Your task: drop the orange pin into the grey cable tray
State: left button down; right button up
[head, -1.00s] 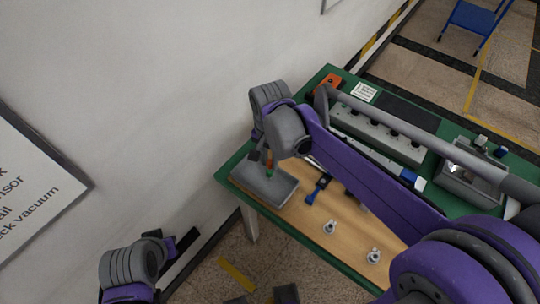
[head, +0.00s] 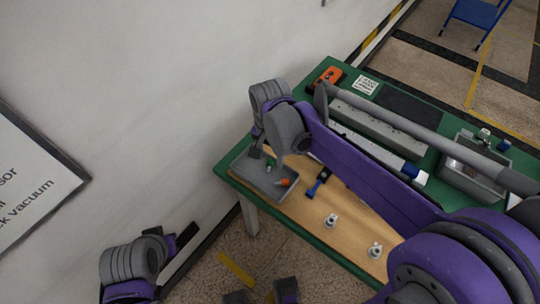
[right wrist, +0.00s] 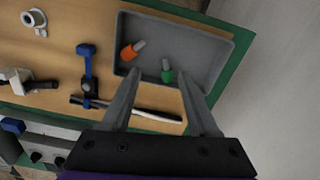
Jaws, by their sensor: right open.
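The orange pin (right wrist: 131,51) lies on its side in the grey cable tray (right wrist: 205,34). It also shows as an orange spot (head: 286,182) in the head view, where the tray (head: 262,183) sits at the table's left corner.
A blue-handled tool (right wrist: 87,68) and a black-and-white rod (right wrist: 125,108) lie beside the tray. Small metal fittings (head: 331,220) stand on the wood. A grey rail and a grey bin (head: 470,180) stand further right. The wall is close behind the tray.

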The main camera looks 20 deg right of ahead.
notch_tip(320, 180, up, 11)
jog(key=shift+p, duration=0.45)
jog(key=shift+f, duration=0.15)
jog(key=s+d+f+n+t, duration=0.2)
jog(key=s+d+f+n, duration=0.1)
jog(key=s, duration=0.4)
jog(key=s+d+f+n+t+p, duration=0.1)
jog(key=s+d+f+n+t, duration=0.2)
jog(key=s+f+n, duration=0.2)
notch_tip(320, 180, down, 2)
jog(key=shift+s+d+f+n, duration=0.2)
jog(key=shift+s+d+n, duration=0.15)
jog(key=shift+s, duration=0.7)
dwell(0.4)
